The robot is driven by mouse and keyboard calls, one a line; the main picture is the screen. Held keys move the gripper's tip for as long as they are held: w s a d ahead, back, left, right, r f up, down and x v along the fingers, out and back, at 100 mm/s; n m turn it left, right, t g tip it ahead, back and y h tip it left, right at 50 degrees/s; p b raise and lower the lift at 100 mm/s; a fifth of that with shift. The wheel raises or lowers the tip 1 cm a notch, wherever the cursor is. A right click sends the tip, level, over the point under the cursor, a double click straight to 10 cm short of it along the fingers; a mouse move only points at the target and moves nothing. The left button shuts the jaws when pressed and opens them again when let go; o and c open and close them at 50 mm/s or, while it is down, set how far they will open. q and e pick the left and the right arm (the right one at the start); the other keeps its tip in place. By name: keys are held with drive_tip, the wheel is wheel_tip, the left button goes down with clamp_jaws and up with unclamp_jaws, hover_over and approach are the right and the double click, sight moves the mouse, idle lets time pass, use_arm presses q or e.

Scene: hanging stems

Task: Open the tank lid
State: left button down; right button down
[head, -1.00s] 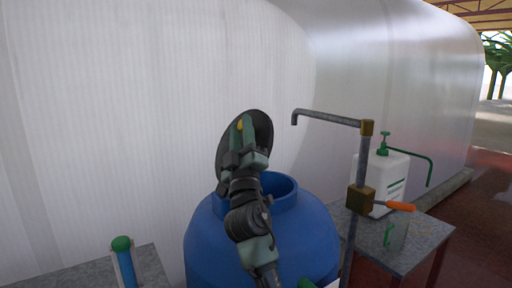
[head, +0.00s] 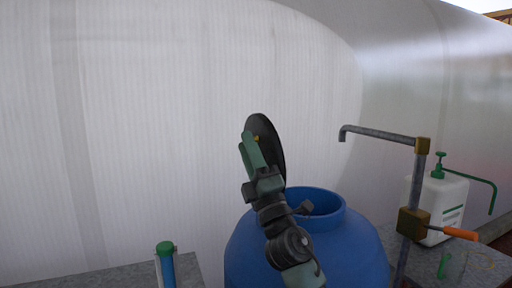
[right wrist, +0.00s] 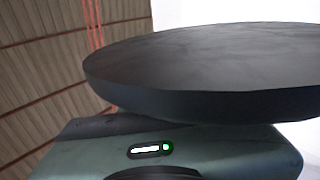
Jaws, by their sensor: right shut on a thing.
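The tank is a blue drum (head: 345,245) with a round open neck (head: 325,203). The black round lid (head: 268,150) is off the neck and stands tilted on edge, above and to the left of the opening. My right gripper (head: 254,140) is shut on the lid, with a bit of yellow showing at the grip. In the right wrist view the lid (right wrist: 210,75) fills the upper right as a dark disc, and the fingertips are hidden. My left gripper is not in view.
A grey pipe with a spout (head: 375,134) and an orange-handled valve (head: 460,234) stands right of the drum. A white pump canister (head: 445,205) is on a table behind it. A green-capped blue tube (head: 166,262) stands at a left table (head: 110,279).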

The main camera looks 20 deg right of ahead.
drive_tip(key=shift+s+a+r, duration=0.1)
drive_tip(key=shift+a+r, duration=0.05)
drive_tip(key=shift+r, duration=0.05)
drive_tip(key=c, duration=1.2)
unclamp_jaws()
drive_tip(key=shift+c, duration=0.2)
drive_tip(key=shift+o, duration=0.7)
drive_tip(key=shift+a+f, duration=0.15)
drive_tip(key=shift+a, duration=0.15)
drive_tip(key=b+v, duration=0.2)
drive_tip(key=v, duration=0.5)
drive_tip(key=shift+s+f, duration=0.2)
drive_tip(key=shift+f, duration=0.05)
drive_tip(key=shift+d, duration=0.1)
